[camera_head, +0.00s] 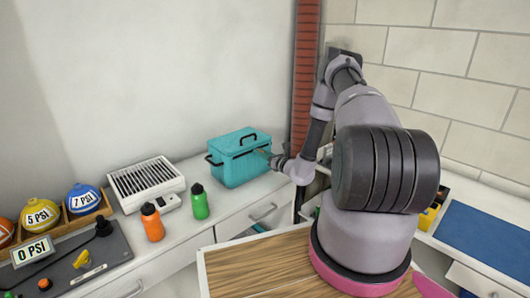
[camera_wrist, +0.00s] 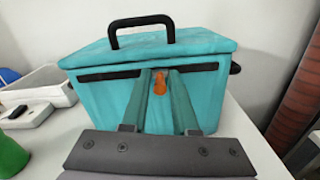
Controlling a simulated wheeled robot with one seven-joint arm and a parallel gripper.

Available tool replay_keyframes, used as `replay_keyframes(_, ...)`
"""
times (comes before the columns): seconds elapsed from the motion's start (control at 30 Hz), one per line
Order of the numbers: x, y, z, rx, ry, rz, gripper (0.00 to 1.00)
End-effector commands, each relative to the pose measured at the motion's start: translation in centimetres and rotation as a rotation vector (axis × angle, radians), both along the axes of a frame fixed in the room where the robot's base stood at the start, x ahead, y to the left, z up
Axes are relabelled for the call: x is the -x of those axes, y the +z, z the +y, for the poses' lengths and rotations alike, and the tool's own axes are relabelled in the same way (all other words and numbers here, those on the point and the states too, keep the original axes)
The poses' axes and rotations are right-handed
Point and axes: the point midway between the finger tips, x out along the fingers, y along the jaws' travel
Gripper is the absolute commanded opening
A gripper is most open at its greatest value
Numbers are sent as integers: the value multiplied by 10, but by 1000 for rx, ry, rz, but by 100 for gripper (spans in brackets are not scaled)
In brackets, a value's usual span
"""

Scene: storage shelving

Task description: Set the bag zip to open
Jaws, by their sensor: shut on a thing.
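The teal bag (camera_head: 235,170) stands on the white counter with its lid down and a black handle on top. In the wrist view the bag (camera_wrist: 100,105) fills the middle, with a dark zip band (camera_wrist: 108,74) along its front below the lid. The orange zip pull (camera_wrist: 160,84) sits near the middle of that band. My gripper (camera_wrist: 160,74) has a finger on either side of the pull and is shut on it. In the head view my gripper (camera_head: 262,153) reaches the bag's front from the right; the pull is too small to tell there.
A green bottle (camera_head: 199,202) and an orange bottle (camera_head: 152,222) stand left of the bag, near a white slatted box (camera_head: 147,184). A reddish-brown column (camera_head: 305,70) rises behind on the right. A drawer (camera_head: 255,214) below the bag is partly open.

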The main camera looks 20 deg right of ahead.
Motion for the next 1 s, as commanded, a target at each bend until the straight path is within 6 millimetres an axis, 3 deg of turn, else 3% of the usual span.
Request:
replay_keyframes(0.2, 22, -1, 49, -3, 4, 4, 0)
replay_keyframes(0.4, 37, 0, 82, -2, 2, 2, 0)
replay_keyframes(0.6, 44, 0, 96, -1, 0, 1, 0)
replay_keyframes(0.97, 44, 0, 99, -1, 3, 1, 0)
replay_keyframes(1.0, 44, 0, 99, -1, 3, 0, 35)
